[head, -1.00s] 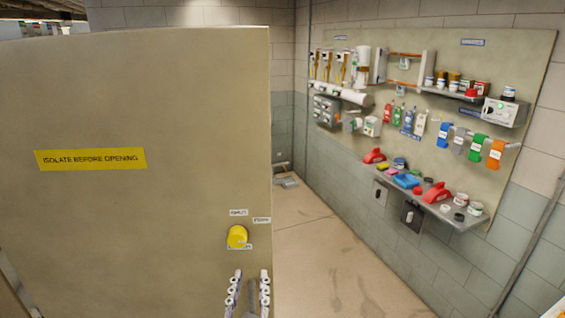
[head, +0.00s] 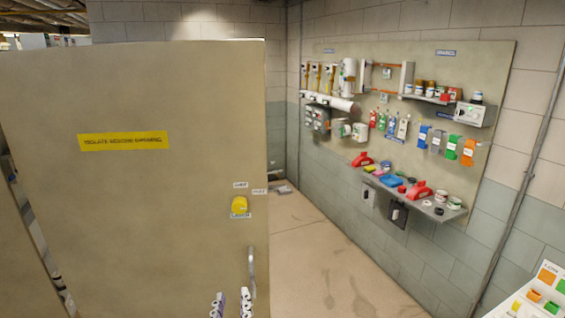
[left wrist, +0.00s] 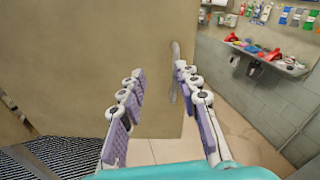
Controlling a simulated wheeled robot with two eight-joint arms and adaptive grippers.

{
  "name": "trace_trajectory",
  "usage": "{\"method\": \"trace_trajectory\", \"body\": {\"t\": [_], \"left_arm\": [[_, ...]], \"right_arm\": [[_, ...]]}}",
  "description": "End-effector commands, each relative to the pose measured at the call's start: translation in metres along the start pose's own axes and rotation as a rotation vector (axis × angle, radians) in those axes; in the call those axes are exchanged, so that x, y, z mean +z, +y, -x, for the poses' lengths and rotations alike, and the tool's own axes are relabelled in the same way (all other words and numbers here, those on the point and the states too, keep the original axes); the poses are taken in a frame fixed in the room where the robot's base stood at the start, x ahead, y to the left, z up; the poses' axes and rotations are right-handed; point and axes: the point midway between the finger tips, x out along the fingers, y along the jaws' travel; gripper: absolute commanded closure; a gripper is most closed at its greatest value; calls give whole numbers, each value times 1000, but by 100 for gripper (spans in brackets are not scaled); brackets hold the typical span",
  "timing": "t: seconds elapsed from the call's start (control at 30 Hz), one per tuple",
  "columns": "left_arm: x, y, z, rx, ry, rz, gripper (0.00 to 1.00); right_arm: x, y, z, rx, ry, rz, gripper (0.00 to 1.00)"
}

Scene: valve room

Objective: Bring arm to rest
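My left gripper (head: 232,304) shows at the bottom of the head view, in front of the large beige panel (head: 150,220). In the left wrist view the gripper (left wrist: 158,75) has its two purple-padded fingers wide apart with nothing gripped between them. A grey bar handle (head: 252,272) is on the panel near its right edge, up and right of the fingertips. In the wrist view the handle (left wrist: 175,70) appears beside the right fingertip; whether they touch cannot be told. My right gripper is not in view.
A wall board (head: 480,85) with a loaded shelf (head: 425,208) stands at the right. A tray with coloured squares (head: 540,292) is at the lower right. Floor between panel and wall is clear.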

Motion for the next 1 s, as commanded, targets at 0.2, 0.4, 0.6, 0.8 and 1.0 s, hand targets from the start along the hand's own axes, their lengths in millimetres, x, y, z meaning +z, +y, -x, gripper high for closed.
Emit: {"method": "trace_trajectory", "body": {"t": [0.2,0.4,0.6,0.8,1.0], "left_arm": [[-39,39,-6,112,70,285,68],[-97,88,-7,293,140,722,68],[-199,148,8,636,160,1465,68],[-288,165,33,1040,61,2264,68],[-313,157,42,1232,-12,2601,68]], "right_arm": [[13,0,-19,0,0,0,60],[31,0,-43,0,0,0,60],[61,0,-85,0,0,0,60],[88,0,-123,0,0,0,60],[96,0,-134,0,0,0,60]]}}
